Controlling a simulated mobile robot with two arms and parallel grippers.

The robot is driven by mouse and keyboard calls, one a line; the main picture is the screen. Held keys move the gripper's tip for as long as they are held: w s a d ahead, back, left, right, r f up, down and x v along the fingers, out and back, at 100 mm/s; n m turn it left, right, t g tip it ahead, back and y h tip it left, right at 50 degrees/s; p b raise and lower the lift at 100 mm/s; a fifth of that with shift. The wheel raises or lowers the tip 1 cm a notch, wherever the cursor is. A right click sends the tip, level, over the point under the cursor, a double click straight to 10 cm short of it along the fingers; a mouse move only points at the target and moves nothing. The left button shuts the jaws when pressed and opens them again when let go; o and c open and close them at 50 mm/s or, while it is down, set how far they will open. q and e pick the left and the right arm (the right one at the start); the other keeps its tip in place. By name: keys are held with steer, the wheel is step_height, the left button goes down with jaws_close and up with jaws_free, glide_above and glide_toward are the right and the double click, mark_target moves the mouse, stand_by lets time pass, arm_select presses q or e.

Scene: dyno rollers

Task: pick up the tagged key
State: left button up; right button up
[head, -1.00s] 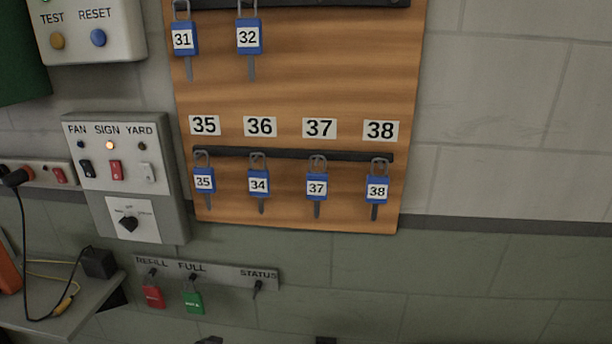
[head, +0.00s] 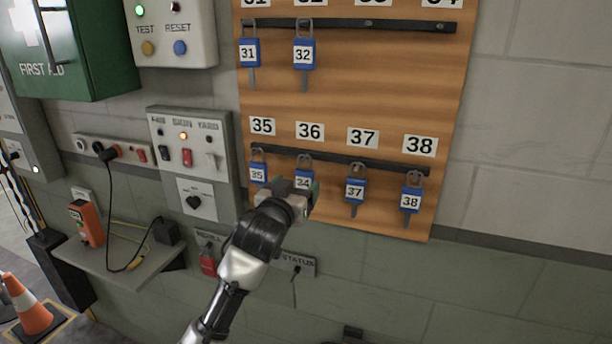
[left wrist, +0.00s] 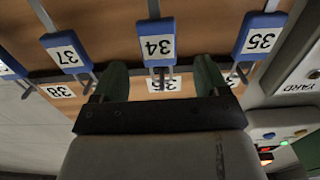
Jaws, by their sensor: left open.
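A key with a blue tag marked 34 (head: 303,181) hangs on the lower rail below the label 36 (head: 309,131). My left gripper (head: 302,190) is at this key and partly covers it in the head view. In the left wrist view its two green fingers (left wrist: 160,77) stand apart, with the 34 tag (left wrist: 158,43) and its key seen in line with the gap. I cannot tell whether the fingers touch it. Blue-tagged keys 35 (head: 258,173), 37 (head: 355,191) and 38 (head: 411,200) hang on the same rail. My right gripper is not in view.
Keys 31 (head: 249,53) and 32 (head: 304,54) hang on the upper rail of the wooden board (head: 350,90). A switch box (head: 190,160) is left of the board. A small shelf (head: 110,260) with a cable juts out at lower left.

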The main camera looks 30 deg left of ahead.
mark_target(303, 177)
arm_select(q)
steer(key=shift+w+r, duration=0.15)
steer(key=shift+w, duration=0.1)
steer(key=p+x, duration=0.1)
steer(key=x, duration=0.1)
steer(key=p+x, duration=0.2)
steer(key=shift+r, duration=0.2)
steer(key=shift+w+f+p, duration=0.15)
steer(key=shift+w+p, duration=0.15)
steer(key=shift+w, duration=0.15)
steer(key=shift+s, duration=0.1)
steer(key=shift+c, duration=0.7)
steer(key=c, duration=0.9)
steer(key=shift+o, duration=0.2)
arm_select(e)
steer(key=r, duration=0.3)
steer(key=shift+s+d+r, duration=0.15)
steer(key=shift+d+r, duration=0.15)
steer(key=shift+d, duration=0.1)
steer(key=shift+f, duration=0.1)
